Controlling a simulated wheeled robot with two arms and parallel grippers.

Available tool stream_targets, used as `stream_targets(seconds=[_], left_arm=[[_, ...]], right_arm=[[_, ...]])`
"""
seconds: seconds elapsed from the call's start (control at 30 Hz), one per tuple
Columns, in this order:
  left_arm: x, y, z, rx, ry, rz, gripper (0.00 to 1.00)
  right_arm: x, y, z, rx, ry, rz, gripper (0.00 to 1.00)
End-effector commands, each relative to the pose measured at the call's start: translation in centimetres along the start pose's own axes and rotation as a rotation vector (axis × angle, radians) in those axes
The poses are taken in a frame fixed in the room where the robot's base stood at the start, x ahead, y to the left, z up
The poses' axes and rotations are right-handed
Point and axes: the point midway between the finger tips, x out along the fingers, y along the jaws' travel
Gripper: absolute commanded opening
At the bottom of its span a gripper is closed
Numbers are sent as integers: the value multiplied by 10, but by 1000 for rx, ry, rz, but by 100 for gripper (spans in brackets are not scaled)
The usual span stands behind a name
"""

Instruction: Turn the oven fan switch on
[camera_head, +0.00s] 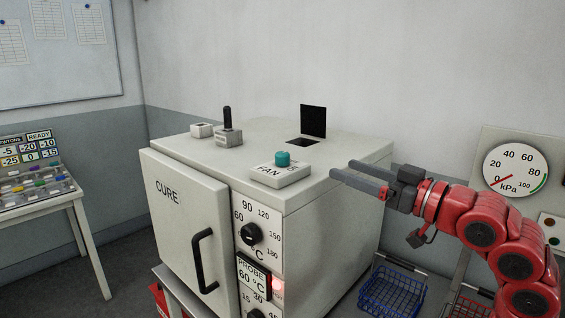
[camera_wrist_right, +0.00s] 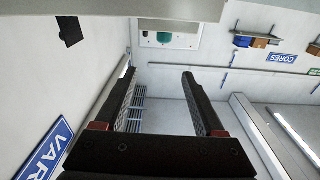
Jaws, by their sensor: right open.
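The oven fan switch (camera_head: 282,159) is a teal knob on a pale box (camera_head: 283,176) marked FAN. The box sits on the top of the white oven (camera_head: 335,200), near its front edge. I cannot tell from its look whether it is on or off. My right gripper (camera_head: 342,168) is to the right of the switch, over the oven's right top edge, with its fingers pointing left toward it. It is open and empty, apart from the switch. Its two fingers also show spread in the right wrist view (camera_wrist_right: 158,76). My left gripper is in no view.
On the oven top stand a black lever (camera_head: 227,119), a small pale box (camera_head: 202,130) and an upright black flap (camera_head: 313,121) beside a square opening. A blue wire basket (camera_head: 391,291) is low at the right, below a kPa gauge (camera_head: 515,167).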

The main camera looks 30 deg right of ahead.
Motion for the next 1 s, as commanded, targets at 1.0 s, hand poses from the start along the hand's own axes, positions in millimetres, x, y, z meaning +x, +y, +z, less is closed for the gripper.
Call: stream_targets(seconds=[1.0], left_arm=[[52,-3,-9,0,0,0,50]], right_arm=[[149,-10,19,-28,-71,-7,72]])
